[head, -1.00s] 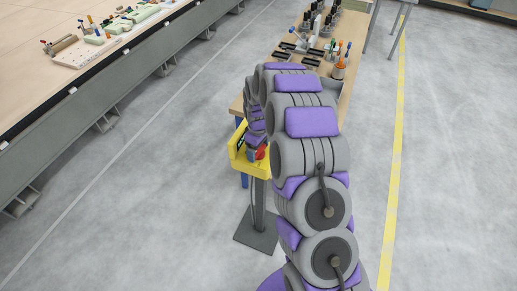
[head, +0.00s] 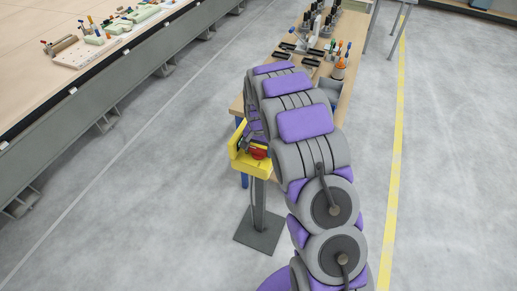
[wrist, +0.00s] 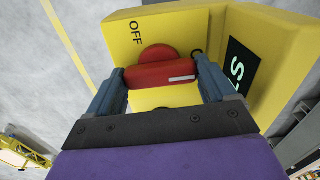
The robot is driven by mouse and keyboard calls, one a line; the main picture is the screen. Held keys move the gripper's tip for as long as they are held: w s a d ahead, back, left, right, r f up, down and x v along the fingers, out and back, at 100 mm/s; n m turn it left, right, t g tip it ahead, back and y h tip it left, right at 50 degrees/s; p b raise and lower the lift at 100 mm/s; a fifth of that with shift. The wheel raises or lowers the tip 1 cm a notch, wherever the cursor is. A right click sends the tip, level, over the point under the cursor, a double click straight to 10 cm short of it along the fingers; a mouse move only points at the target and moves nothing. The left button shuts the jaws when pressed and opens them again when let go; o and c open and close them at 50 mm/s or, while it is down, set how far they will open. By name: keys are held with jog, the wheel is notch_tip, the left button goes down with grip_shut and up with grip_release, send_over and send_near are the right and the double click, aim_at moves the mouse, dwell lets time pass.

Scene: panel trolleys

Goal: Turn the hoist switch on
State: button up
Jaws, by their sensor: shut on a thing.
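The hoist switch is a yellow box (head: 250,166) on a grey post, left of my arm in the head view. Its red knob (head: 258,153) faces up. In the wrist view the yellow box (wrist: 165,22) fills the top, with the red handle (wrist: 160,75) in front of a round red base. My gripper (wrist: 160,70) is shut on the handle, one blue finger at each end. The handle lies nearly crosswise, its white mark at the right end. "OFF" is printed at upper left; a second label by the right finger is mostly hidden.
A wooden workbench (head: 345,75) with tools and black trays stands behind the switch post. A long table (head: 40,90) with parts runs along the left. The post's square base (head: 260,234) stands on the grey floor, with open floor on both sides.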

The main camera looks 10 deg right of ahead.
aim_at(258, 149)
jog(key=shift+s+f+g, duration=0.4)
jog(key=shift+s+f, duration=0.5)
jog(key=shift+c, duration=0.8)
jog(key=r, duration=0.1)
jog(key=w+r, duration=0.1)
jog(key=r, duration=0.1)
jog(key=r+p, duration=0.1)
jog(key=shift+w+a+r, duration=0.2)
jog(key=shift+w, duration=0.15)
jog(key=r, duration=0.3)
jog(key=shift+s+d+r, duration=0.1)
jog(key=shift+s, duration=0.15)
jog(key=shift+c, duration=1.3)
jog(key=shift+d+r+t+p, duration=0.1)
jog(key=shift+r+t+p, duration=0.15)
jog(key=shift+t+p, duration=0.05)
jog(key=shift+w+d+f, duration=0.1)
jog(key=shift+w+d, duration=0.05)
jog(key=shift+w, duration=0.2)
jog(key=shift+s+a, duration=0.1)
jog(key=shift+a, duration=0.1)
